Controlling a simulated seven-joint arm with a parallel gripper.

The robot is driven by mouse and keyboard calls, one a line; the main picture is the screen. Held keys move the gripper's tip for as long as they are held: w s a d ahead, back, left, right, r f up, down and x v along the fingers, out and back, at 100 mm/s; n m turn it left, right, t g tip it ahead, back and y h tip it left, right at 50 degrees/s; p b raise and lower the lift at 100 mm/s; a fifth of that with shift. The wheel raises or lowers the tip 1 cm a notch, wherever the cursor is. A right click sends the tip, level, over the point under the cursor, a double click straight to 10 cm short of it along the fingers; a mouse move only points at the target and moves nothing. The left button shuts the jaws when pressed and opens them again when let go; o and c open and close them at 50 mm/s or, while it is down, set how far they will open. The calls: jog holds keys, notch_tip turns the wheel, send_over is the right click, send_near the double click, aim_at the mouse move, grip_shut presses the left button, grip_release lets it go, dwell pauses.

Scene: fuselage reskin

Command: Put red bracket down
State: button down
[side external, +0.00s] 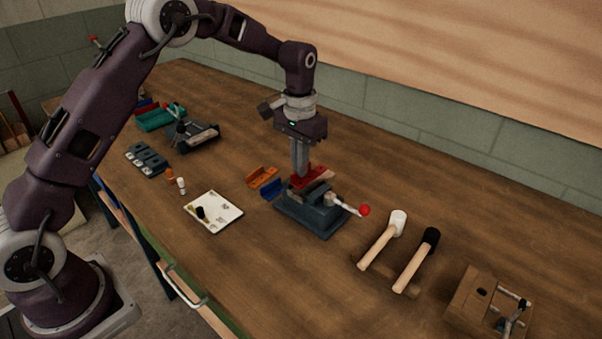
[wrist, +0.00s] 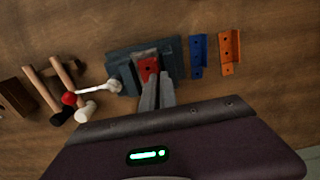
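The red bracket (side external: 314,175) is at the top of the dark blue-grey vise (side external: 311,219), by its jaws. It also shows in the wrist view (wrist: 148,67) between parts of the vise (wrist: 118,69). My gripper (side external: 300,172) points straight down over the vise, with its fingers close together at the bracket. In the wrist view my gripper (wrist: 157,84) reaches the near end of the bracket and appears shut on it. The fingers hide part of the bracket. I cannot tell whether the bracket rests fully on the vise.
An orange bracket (side external: 263,177) and a blue bracket (side external: 272,190) lie left of the vise. The vise handle with a red ball (side external: 364,210) sticks out right. Two mallets (side external: 383,240) (side external: 416,261) lie further right.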

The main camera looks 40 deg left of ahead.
aim_at(301, 180)
notch_tip(301, 180, up, 7)
jog(key=shift+w+f, duration=0.1)
jog(key=shift+f, duration=0.05)
jog(key=s+d+f+n, duration=0.3)
jog(key=s+d+n, duration=0.2)
jog(key=s+n, duration=0.4)
jog(key=s+d+f+n, duration=0.2)
jog(key=s+d+n, duration=0.3)
jog(key=s+n, duration=0.3)
jog(key=shift+n, duration=0.5)
jog(key=f, duration=0.7)
jog(key=s+f, duration=0.1)
jog(key=f, duration=0.2)
jog(key=shift+s+a+f, duration=0.1)
jog(key=shift+a+f, duration=0.05)
jog(key=shift+f, duration=0.2)
jog(key=shift+f, duration=0.1)
jog(key=c, duration=1.7)
grip_release()
